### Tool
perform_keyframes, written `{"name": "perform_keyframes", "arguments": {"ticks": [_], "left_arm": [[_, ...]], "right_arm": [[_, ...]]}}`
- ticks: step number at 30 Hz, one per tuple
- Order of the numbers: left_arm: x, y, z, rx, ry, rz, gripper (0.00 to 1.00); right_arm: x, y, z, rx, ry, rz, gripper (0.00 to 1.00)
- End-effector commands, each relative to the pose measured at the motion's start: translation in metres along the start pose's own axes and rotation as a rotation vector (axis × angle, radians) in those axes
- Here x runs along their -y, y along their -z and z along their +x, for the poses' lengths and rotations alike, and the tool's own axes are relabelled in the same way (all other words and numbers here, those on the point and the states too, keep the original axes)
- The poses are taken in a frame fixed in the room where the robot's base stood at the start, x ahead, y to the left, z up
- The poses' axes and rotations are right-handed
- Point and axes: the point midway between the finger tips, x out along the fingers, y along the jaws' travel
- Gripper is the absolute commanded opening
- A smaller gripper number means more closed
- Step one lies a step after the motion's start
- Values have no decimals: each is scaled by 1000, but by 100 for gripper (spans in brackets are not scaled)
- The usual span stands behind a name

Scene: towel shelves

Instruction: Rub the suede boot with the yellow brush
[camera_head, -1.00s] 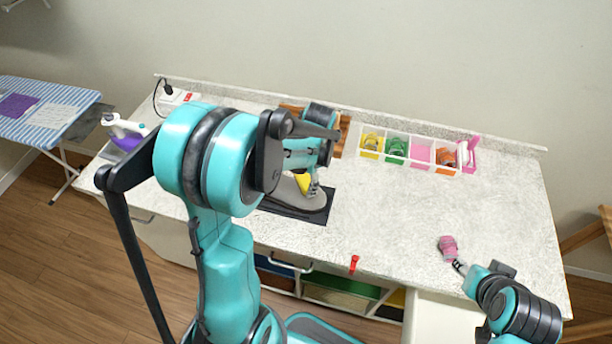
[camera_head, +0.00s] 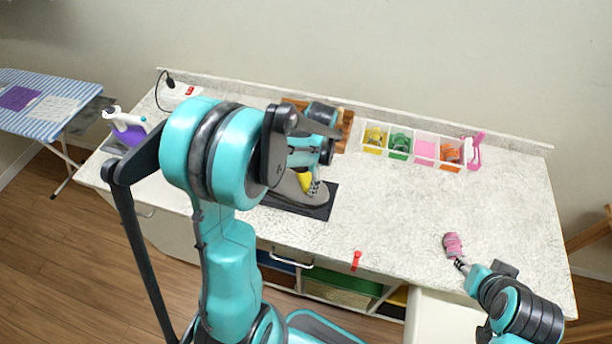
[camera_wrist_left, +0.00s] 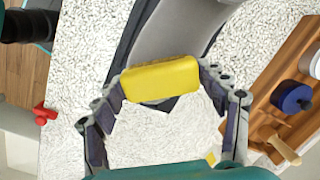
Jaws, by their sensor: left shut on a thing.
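The grey suede boot (camera_head: 288,188) lies on a dark mat (camera_head: 318,211) on the table, partly hidden behind my left arm. Its grey surface also shows at the top of the left wrist view (camera_wrist_left: 180,30). My left gripper (camera_head: 312,184) is shut on the yellow brush (camera_wrist_left: 160,80), which sits crosswise between its fingertips. In the head view the brush (camera_head: 304,181) is at the boot's upper side; I cannot tell whether they touch. My right gripper (camera_head: 460,263) is at the front right of the table, at a pink object (camera_head: 453,245); its grip is unclear.
White-walled bins (camera_head: 412,155) with coloured items stand at the back. A wooden rack (camera_head: 346,130) is behind my left gripper. A purple and white iron (camera_head: 128,127) stands at the left. A red item (camera_head: 356,260) is at the front edge. The table's right middle is clear.

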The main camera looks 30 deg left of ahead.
Motion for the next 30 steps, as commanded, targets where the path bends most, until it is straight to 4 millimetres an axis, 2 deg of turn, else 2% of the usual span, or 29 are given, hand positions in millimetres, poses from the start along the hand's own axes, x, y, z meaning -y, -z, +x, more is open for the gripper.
{"name": "perform_keyframes", "arguments": {"ticks": [16, 30], "left_arm": [[-1, 2, 8, 0, 0, 1, 50], [-21, 26, 6, 0, 0, 1, 50]], "right_arm": [[0, -4, 6, 0, 0, 0, 40], [0, -8, 11, 0, 0, 0, 40]]}}
